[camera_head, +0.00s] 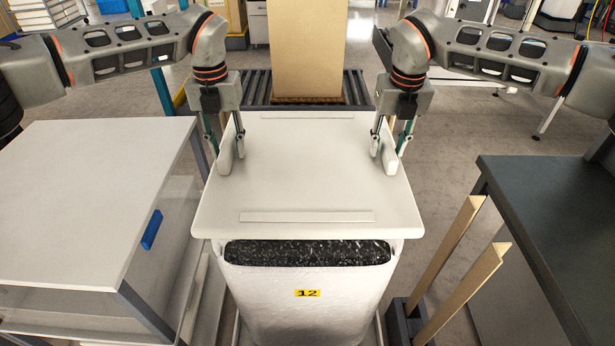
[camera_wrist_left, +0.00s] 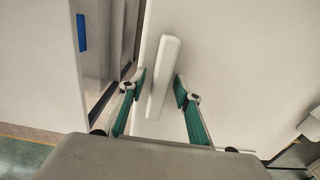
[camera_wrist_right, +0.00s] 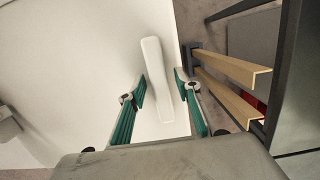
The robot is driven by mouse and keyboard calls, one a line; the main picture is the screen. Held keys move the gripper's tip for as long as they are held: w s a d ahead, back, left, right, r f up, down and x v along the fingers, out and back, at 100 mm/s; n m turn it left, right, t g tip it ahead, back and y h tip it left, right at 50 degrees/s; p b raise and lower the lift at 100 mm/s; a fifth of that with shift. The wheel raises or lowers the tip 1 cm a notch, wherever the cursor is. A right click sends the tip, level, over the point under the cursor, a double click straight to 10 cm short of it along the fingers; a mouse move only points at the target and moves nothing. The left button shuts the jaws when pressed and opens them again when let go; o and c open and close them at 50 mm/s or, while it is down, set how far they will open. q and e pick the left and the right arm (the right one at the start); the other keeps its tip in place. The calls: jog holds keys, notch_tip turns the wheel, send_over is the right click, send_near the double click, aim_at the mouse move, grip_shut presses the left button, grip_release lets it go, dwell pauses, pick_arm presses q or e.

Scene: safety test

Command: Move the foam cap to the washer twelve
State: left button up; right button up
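The foam cap (camera_head: 310,185) is a flat white slab with raised bars along its edges. It lies level above a white body with a yellow "12" label (camera_head: 307,293), the washer twelve (camera_head: 300,320). A dark speckled strip shows between them; I cannot tell if the cap touches it. My left gripper (camera_head: 224,150) is open, its fingers on either side of the cap's left bar (camera_wrist_left: 165,70), with gaps visible in the left wrist view. My right gripper (camera_head: 391,148) is likewise open around the right bar (camera_wrist_right: 156,70), with gaps in the right wrist view.
A white-topped table (camera_head: 85,190) with a blue handle stands at left. A dark bench (camera_head: 550,195) stands at right, with two wooden posts (camera_head: 465,285) beside it. Behind the cap, a tall cardboard box (camera_head: 307,50) stands on a roller conveyor (camera_head: 258,88).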

jog(key=shift+r, duration=0.1)
pick_arm(q)
notch_tip(320, 180, up, 12)
pick_arm(e)
notch_tip(320, 180, up, 12)
jog(key=s, duration=0.1)
jog(key=shift+s, duration=0.25)
dwell(0.6)
dwell(0.3)
